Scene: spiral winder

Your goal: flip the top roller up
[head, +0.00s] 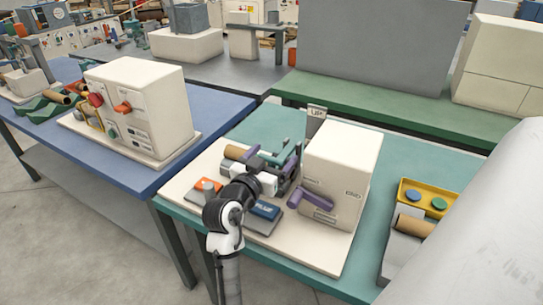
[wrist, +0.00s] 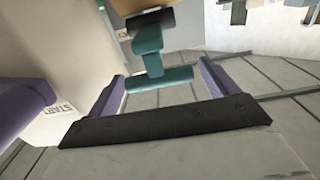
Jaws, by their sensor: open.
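The winder stands on the teal table, with a cream housing (head: 342,165) on its right. A sign reading UP (head: 317,113) rises behind its roller area. A teal T-shaped piece (wrist: 150,62), seemingly the top roller's handle, hangs from a dark part in the wrist view. My gripper (head: 271,158) is over the roller area. In the wrist view its two purple fingers are open, one on each side of the teal crossbar. I cannot tell whether either finger touches it. The rollers are largely hidden by my arm in the head view.
A purple lever (head: 310,199) sticks out of the housing beside a START label; it also shows close at the wrist view's left edge (wrist: 22,105). A brown roll (head: 234,153) lies left of my gripper. A yellow tray (head: 428,187) stands at the right.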

